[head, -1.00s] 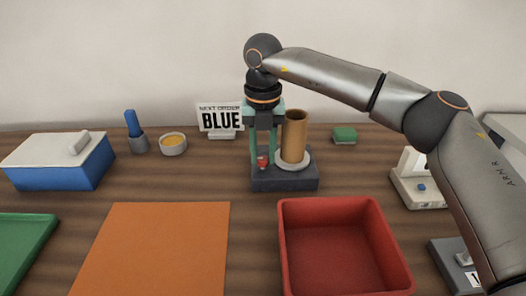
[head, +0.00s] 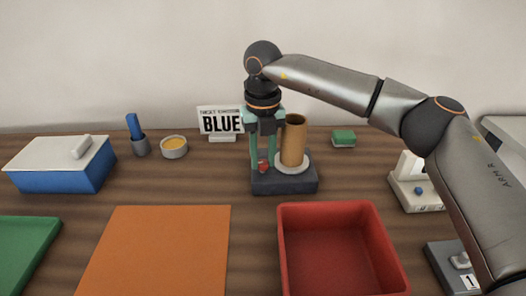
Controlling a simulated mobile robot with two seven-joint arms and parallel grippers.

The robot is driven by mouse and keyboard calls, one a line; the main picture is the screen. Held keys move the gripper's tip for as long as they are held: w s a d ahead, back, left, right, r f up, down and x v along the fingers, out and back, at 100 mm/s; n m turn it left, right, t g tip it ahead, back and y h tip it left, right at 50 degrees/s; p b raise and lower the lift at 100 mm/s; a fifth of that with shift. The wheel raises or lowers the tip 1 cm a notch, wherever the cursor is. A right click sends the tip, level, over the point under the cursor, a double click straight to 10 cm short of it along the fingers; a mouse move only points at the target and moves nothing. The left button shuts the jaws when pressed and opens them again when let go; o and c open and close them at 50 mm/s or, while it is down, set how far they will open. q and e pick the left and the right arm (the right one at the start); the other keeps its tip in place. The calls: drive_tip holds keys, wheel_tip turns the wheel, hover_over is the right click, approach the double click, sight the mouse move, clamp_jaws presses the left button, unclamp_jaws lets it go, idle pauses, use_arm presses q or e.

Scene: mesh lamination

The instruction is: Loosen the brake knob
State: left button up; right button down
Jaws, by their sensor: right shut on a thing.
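The brake knob (head: 263,167) is small and red, low at the left of a dark base (head: 285,185). A brown tube (head: 293,140) stands upright on a pale round disc (head: 292,166) on that base, just right of the knob. My right gripper (head: 263,164) points straight down with its greenish fingers on the knob, shut on it. The fingers hide part of the knob, so its turn angle cannot be told. My left gripper is out of view.
A sign reading BLUE (head: 221,121) stands behind, left of the gripper. A red tray (head: 342,208) and an orange mat (head: 155,250) lie in front. A blue box (head: 62,178), a yellow-filled bowl (head: 174,149) and a green block (head: 343,137) stand around.

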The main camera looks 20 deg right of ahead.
drive_tip(key=n+p, duration=0.1)
drive_tip(key=n, duration=0.1)
drive_tip(key=n+p, duration=0.1)
drive_tip(key=shift+r+n, duration=0.2)
drive_tip(key=shift+n, duration=0.2)
drive_tip(key=n+p, duration=0.1)
drive_tip(key=n, duration=0.1)
drive_tip(key=shift+n, duration=0.3)
drive_tip(key=shift+f+n, duration=0.1)
drive_tip(key=shift+n, duration=0.9)
drive_tip(key=n+p, duration=0.1)
drive_tip(key=n, duration=0.1)
drive_tip(key=shift+n, duration=0.3)
drive_tip(key=n, duration=0.3)
drive_tip(key=shift+p, duration=0.35)
drive_tip(key=shift+n, duration=0.7)
drive_tip(key=c, duration=0.6)
unclamp_jaws()
